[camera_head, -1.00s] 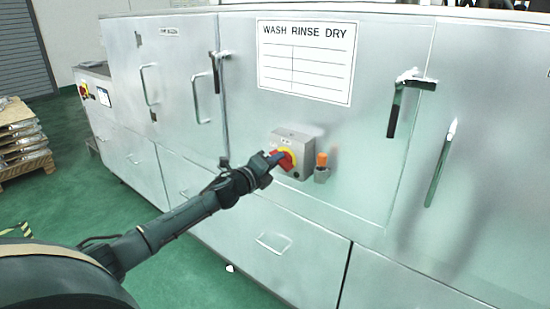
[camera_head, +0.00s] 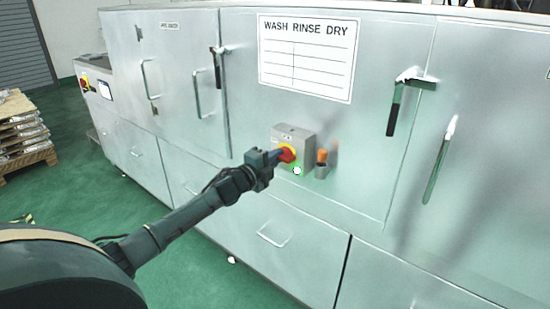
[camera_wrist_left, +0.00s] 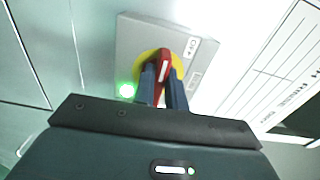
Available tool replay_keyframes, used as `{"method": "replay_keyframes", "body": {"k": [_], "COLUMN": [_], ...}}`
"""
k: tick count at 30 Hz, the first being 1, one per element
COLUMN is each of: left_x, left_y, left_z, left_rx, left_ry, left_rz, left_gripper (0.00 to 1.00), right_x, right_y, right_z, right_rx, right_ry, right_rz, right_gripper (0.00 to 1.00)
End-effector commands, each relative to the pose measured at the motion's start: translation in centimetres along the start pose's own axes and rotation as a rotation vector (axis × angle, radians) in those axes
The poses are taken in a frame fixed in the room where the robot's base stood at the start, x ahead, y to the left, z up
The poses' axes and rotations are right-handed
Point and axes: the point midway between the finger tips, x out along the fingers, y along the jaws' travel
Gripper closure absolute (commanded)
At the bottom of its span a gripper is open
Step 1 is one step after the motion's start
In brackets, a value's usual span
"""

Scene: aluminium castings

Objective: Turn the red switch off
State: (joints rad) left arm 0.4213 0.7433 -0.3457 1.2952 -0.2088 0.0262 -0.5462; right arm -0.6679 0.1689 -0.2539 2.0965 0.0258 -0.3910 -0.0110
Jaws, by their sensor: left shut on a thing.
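The red switch (camera_head: 288,153) is a rotary handle on a yellow disc, on the front of a grey box (camera_head: 306,150) fixed to the metal machine. My left gripper (camera_head: 278,155) reaches it from the left and is shut on the red handle. In the left wrist view the red handle (camera_wrist_left: 164,58) stands between the two dark blue fingers of the gripper (camera_wrist_left: 163,85), over the yellow disc (camera_wrist_left: 145,56). A green lamp (camera_wrist_left: 126,90) glows on the box beside the switch; it also shows in the head view (camera_head: 297,170). My right gripper is not in view.
An orange-topped fitting (camera_head: 321,164) sits just right of the box. Door handles (camera_head: 398,103) stick out from the machine front. A sign (camera_head: 306,57) is above. A loaded pallet (camera_head: 22,135) stands at far left, with clear green floor between.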

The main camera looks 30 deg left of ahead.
Motion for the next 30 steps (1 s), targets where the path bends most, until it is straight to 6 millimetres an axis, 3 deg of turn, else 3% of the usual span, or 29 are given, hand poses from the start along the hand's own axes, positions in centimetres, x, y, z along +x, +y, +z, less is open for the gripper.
{"method": "replay_keyframes", "body": {"k": [8, 9, 17, 25, 30], "left_x": [0.0, 0.0, 0.0, -0.1, -1.6], "left_y": [0.1, 0.1, 0.0, 0.1, 0.2], "left_z": [0.0, 0.0, 0.0, 0.0, 0.0], "left_rx": [-0.007, -0.007, -0.004, -0.003, -0.002], "left_ry": [0.0, 0.0, 0.0, 0.0, 0.001], "left_rz": [0.001, 0.001, 0.0, 0.0, 0.002], "left_gripper": [1.0, 0.86, 0.65, 0.65, 0.65], "right_x": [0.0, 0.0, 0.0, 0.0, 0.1], "right_y": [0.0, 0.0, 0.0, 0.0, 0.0], "right_z": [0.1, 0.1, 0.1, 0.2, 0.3], "right_rx": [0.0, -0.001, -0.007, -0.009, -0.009], "right_ry": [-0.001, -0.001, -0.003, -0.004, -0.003], "right_rz": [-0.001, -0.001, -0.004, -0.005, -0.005], "right_gripper": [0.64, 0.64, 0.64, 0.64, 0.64]}}
